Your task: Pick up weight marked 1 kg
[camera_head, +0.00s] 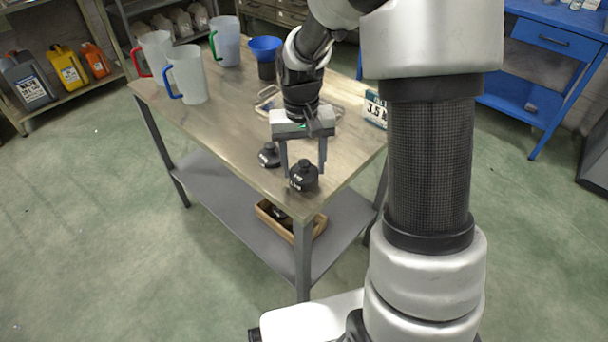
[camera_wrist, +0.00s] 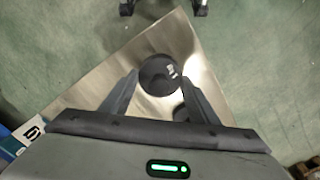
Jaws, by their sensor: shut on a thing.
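A black knobbed weight (camera_head: 303,178) is between the fingertips of my gripper (camera_head: 305,168), near the table's front corner. White print shows on its side, too small to read. In the wrist view the same weight (camera_wrist: 156,76) sits between the two fingers (camera_wrist: 160,80), and my gripper is shut on it. I cannot tell if its base is clear of the table. A second black weight (camera_head: 268,156) stands on the table just left of the gripper; its marking is also unreadable. In the wrist view it is mostly hidden behind the right finger.
A wooden box (camera_head: 275,224) is on the lower shelf.

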